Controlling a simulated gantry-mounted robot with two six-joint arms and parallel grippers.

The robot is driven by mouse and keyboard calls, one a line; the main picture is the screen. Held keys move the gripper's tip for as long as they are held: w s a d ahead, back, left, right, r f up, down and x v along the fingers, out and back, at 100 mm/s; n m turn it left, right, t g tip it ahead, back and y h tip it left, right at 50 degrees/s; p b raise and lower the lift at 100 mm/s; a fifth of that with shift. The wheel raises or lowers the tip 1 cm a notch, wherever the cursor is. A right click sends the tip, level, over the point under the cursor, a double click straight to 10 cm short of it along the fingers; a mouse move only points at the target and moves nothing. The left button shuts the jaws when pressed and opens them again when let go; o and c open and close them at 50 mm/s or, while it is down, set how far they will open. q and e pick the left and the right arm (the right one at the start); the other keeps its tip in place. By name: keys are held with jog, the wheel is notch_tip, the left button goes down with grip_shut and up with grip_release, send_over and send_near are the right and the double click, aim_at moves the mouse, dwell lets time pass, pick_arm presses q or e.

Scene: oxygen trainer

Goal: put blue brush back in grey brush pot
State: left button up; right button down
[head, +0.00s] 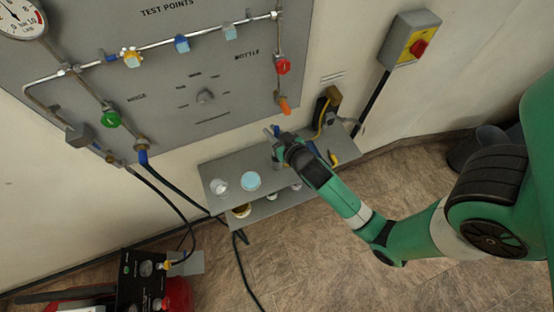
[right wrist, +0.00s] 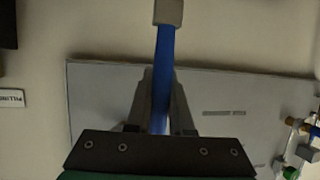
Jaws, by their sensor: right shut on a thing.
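The blue brush (right wrist: 164,75) stands between the two fingers of my right gripper (right wrist: 160,108) in the right wrist view. Its blue handle points up the picture and ends in a pale grey-brown block. In the head view my right gripper (head: 272,134) is over the back of the grey shelf, below the orange-handled valve. A little blue of the brush (head: 276,130) shows there, beside the fingers. The gripper is shut on the brush. I cannot clearly make out the grey brush pot; my gripper and wrist cover part of the shelf. My left gripper is not in view.
The two-level grey shelf (head: 234,187) holds a white item (head: 220,185) and a light blue round item (head: 251,180). Close above is the valve panel (head: 200,65). A dark cable (head: 246,270) lies on the floor.

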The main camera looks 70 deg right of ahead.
notch_tip(320, 180, down, 10)
jog(key=b, duration=0.3)
jog(key=shift+r+b, duration=0.2)
jog(key=shift+b, duration=0.15)
jog(key=c, duration=0.8)
grip_release()
jog(key=v, duration=1.1)
jog(key=shift+a+r, duration=0.25)
